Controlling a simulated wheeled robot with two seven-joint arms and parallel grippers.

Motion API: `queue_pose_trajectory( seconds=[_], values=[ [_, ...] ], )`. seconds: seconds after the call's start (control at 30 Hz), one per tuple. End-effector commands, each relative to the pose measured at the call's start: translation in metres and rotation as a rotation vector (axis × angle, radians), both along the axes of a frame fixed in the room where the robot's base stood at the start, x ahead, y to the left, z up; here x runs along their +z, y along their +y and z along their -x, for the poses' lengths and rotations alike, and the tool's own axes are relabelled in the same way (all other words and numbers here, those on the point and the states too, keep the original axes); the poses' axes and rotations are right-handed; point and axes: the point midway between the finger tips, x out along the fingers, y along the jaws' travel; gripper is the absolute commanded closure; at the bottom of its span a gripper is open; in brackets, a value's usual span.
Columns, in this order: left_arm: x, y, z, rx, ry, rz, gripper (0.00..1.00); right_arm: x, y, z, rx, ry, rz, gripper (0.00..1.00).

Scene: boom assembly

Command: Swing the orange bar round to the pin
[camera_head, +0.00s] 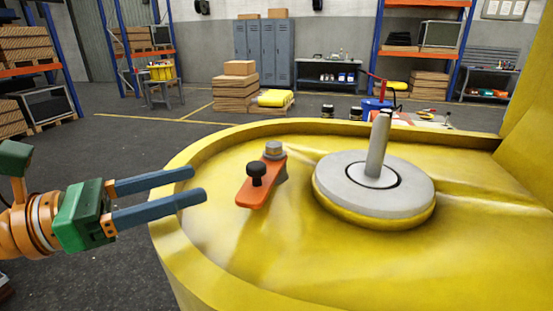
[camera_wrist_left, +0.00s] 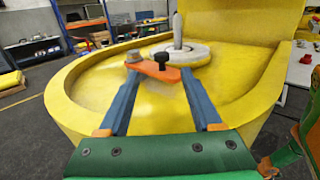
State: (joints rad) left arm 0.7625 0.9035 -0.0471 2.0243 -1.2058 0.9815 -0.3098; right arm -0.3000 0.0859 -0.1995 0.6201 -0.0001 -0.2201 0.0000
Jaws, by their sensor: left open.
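The orange bar (camera_head: 250,195) lies in the yellow boom part, with a grey bolt (camera_head: 274,149) at its far end and a black knob (camera_head: 257,170) standing on its nearer part. The bar also shows in the left wrist view (camera_wrist_left: 150,70), beyond the fingers. The grey pin (camera_head: 378,145) stands up from a round grey disc (camera_head: 335,186) to the right of the bar, apart from it. My left gripper (camera_head: 199,185) is open and empty, its blue fingers reaching over the yellow rim, left of the bar and not touching it.
The raised yellow rim (camera_head: 172,220) curves round the left and far sides of the boom part. A yellow wall (camera_head: 530,110) rises at the right. Shelves, boxes (camera_head: 236,90) and lockers (camera_head: 262,52) stand far back across the floor.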

Motion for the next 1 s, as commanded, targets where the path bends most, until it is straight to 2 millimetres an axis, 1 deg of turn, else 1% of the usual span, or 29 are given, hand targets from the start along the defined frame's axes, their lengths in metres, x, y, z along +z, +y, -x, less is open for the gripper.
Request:
queue_pose_trajectory(
  seconds=[0.07, 0.13, 0.3, 0.5, 0.6, 0.77, 1.0],
  values=[
    [0.003, -0.006, -0.001, 0.001, -0.013, -0.018, 0.34, 0.006, -0.001, -0.001, 0.0, -0.001, 0.002, 0.5],
    [0.006, -0.017, -0.006, -0.001, -0.011, -0.017, 0.34, 0.016, -0.001, -0.001, 0.0, -0.001, 0.002, 0.5],
    [0.008, -0.053, -0.024, -0.004, -0.011, -0.013, 0.34, 0.04, 0.001, 0.0, -0.001, -0.001, -0.002, 0.5],
    [0.005, -0.086, -0.042, -0.001, -0.008, -0.012, 0.34, 0.058, 0.006, 0.0, -0.003, 0.0, -0.011, 0.5],
    [0.003, -0.097, -0.048, 0.0, -0.007, -0.01, 0.34, 0.063, 0.006, 0.0, -0.003, 0.0, -0.011, 0.5],
    [0.0, -0.106, -0.053, 0.001, -0.009, -0.013, 0.34, 0.065, 0.006, 0.0, -0.003, 0.0, -0.011, 0.5],
    [-0.001, -0.107, -0.053, 0.002, -0.01, -0.014, 0.34, 0.064, 0.004, 0.0, -0.001, 0.001, -0.007, 0.5]
  ],
)
